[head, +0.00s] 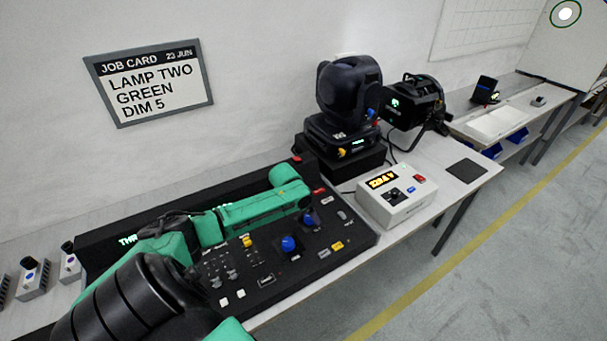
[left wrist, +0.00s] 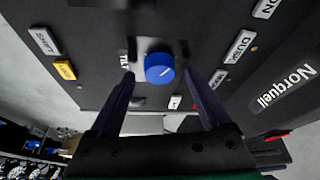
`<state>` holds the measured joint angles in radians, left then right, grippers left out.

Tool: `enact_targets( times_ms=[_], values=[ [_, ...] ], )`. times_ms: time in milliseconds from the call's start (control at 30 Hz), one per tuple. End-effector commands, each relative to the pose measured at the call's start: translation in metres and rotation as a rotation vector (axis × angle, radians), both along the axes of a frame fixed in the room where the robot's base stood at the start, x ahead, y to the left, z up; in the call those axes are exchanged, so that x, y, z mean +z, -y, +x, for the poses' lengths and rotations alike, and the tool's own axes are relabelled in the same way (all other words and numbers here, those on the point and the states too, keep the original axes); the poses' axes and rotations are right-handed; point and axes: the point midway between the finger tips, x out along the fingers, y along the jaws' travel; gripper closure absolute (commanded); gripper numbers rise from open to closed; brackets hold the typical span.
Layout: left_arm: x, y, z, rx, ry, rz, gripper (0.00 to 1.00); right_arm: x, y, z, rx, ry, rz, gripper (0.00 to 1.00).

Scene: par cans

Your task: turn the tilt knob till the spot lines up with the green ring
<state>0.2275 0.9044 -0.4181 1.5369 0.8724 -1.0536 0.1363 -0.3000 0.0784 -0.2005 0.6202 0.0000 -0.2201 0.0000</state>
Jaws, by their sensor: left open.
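The blue tilt knob (left wrist: 160,68) sits on the black console, with a "TILT" label on its left in the left wrist view. My left gripper (left wrist: 159,76) is open, with one finger on each side of the knob; I cannot tell whether either finger touches it. In the head view my green left arm reaches over the console (head: 350,240), and its fingers are hard to make out. The white spot (head: 565,13) is on a pale board at the top right, inside the green ring (head: 552,16) and near its middle. My right gripper is out of view.
Another blue knob (head: 288,243), a yellow knob (head: 246,241) and several buttons crowd the console. A moving-head lamp (head: 348,85) and a second lamp (head: 415,103) stand behind it. A white box with a lit display (head: 397,204) stands right of the console. A job card hangs on the wall.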

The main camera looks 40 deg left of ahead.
Motion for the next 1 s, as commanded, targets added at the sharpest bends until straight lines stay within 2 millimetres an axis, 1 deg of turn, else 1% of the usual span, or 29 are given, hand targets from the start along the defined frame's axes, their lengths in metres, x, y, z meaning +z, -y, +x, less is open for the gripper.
enact_targets(
  times_ms=[67, 167, 300, 400, 500, 600, 700, 1000],
  values=[
    [0.012, -0.002, -0.005, -0.003, -0.001, 0.004, 0.19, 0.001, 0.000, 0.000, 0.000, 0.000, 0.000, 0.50],
    [0.034, -0.003, -0.015, -0.003, 0.000, 0.008, 0.19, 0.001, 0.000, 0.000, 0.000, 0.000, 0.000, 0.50],
    [0.074, -0.004, -0.031, -0.007, -0.002, 0.011, 0.19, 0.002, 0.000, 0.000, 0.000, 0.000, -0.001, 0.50],
    [0.099, -0.005, -0.042, -0.006, -0.004, 0.009, 0.19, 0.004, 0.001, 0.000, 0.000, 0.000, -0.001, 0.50],
    [0.115, -0.005, -0.048, -0.002, -0.002, 0.002, 0.19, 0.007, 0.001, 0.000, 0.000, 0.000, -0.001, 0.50],
    [0.125, -0.005, -0.051, -0.002, -0.002, 0.003, 0.19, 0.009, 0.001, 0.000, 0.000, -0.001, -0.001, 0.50],
    [0.128, -0.005, -0.052, -0.002, 0.000, 0.003, 0.19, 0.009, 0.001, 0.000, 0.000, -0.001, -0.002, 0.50],
    [0.128, -0.006, -0.052, -0.002, 0.001, 0.003, 0.19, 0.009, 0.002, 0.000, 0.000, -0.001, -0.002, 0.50]
  ],
)
